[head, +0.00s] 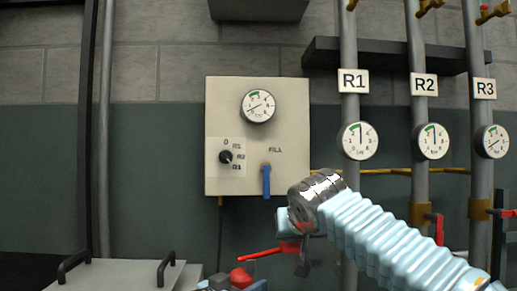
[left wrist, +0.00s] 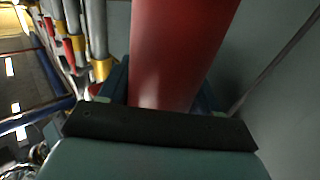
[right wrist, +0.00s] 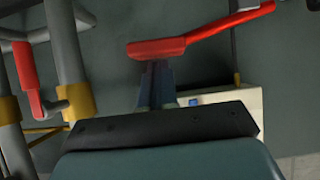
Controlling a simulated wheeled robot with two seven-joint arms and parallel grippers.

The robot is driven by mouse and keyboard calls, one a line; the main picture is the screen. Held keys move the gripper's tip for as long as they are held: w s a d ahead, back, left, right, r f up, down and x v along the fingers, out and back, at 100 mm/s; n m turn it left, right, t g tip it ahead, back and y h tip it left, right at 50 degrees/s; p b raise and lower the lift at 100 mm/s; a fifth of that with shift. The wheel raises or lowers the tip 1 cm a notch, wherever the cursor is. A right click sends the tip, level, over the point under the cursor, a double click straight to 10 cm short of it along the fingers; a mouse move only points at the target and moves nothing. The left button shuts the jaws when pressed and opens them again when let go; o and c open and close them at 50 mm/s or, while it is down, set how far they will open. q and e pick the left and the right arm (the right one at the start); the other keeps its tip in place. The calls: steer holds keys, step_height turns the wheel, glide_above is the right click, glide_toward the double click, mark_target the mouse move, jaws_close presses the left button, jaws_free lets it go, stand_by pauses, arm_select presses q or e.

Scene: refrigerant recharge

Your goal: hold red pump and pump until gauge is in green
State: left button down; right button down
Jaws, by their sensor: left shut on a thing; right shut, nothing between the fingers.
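In the left wrist view, my left gripper (left wrist: 165,95) is shut on the red pump (left wrist: 180,45), a wide red cylinder. In the head view, the red pump (head: 240,277) shows as a red top at the bottom edge, with my left gripper (head: 250,286) around it. The panel gauge (head: 258,106) has a green arc at its upper left; its needle is too small to read surely. My right gripper (right wrist: 157,85) is shut and empty, its tips close to a red lever (right wrist: 158,48); contact is unclear. That lever also shows in the head view (head: 262,253).
The panel (head: 217,115) carries a selector knob (head: 226,157) and a blue FILL handle (head: 266,181). Pipes R1, R2 and R3 with gauges (head: 358,141) (head: 431,141) (head: 492,141) stand at right. A grey lidded box (head: 115,275) is at lower left.

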mark_target(293, 247)
steer(key=shift+a+f, duration=0.15)
steer(key=shift+f, duration=1.35)
steer(key=shift+a+r, duration=0.1)
steer(key=shift+r, duration=1.05)
steer(key=shift+d+r, duration=0.2)
steer(key=shift+r, duration=3)
steer(key=shift+r, duration=0.7)
steer(key=shift+f, duration=0.1)
steer(key=shift+f, duration=2.8)
steer(key=shift+f, duration=0.2)
